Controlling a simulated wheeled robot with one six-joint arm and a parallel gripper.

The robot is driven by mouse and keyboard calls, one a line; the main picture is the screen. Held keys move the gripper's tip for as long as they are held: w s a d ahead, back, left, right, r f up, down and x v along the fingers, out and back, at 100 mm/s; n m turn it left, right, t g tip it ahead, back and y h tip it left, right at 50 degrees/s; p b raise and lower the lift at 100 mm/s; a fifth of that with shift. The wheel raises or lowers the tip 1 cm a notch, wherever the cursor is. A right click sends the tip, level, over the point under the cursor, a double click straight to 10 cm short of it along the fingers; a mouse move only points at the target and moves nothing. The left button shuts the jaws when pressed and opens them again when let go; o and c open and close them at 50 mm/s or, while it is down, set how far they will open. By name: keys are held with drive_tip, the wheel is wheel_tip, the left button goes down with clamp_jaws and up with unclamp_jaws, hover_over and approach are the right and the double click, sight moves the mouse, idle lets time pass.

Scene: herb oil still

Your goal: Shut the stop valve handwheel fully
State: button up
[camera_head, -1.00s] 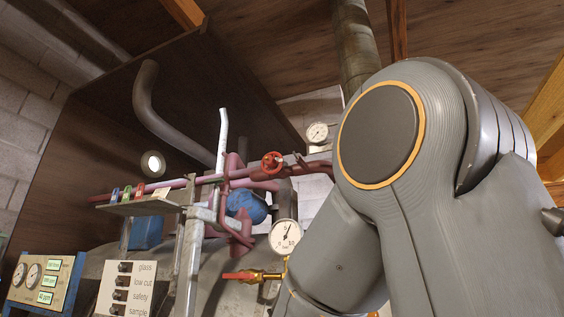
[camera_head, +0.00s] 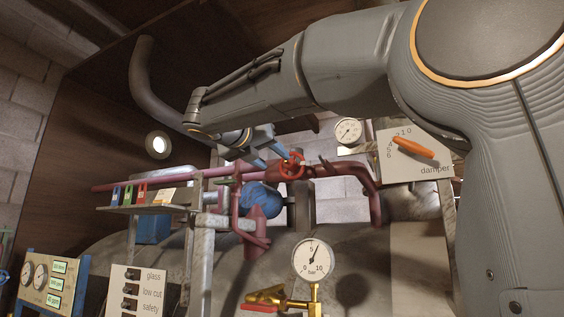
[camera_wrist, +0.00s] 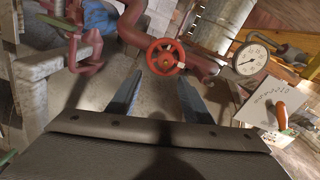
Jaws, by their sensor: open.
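The red stop valve handwheel (camera_head: 292,166) is on the reddish pipe run in the middle of the head view. In the wrist view the handwheel (camera_wrist: 166,57) faces me as a spoked ring, just beyond and between the fingertips. My gripper (camera_head: 273,154) is open, with its blue-grey fingers reaching toward the wheel from the left. In the wrist view the gripper (camera_wrist: 158,85) shows empty space between its fingers. Whether a fingertip touches the wheel rim cannot be told. The valve stem behind the wheel is mostly hidden.
A pressure gauge (camera_head: 313,259) stands below on a brass fitting. Another dial (camera_head: 348,131) and the damper plate with its orange handle (camera_head: 413,147) are right of the wheel. A shelf (camera_head: 150,207) with small coloured items is left. Reddish pipes run close around the wheel.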

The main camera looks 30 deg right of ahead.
sight(290, 165)
drive_tip(key=r+p+x, duration=0.1)
drive_tip(key=p+x, duration=0.2)
drive_tip(key=x, duration=0.4)
drive_tip(key=shift+d+r, duration=0.3)
drive_tip(key=shift+d, duration=0.2)
drive_tip(key=shift+w, duration=0.1)
drive_tip(key=c, duration=1.1)
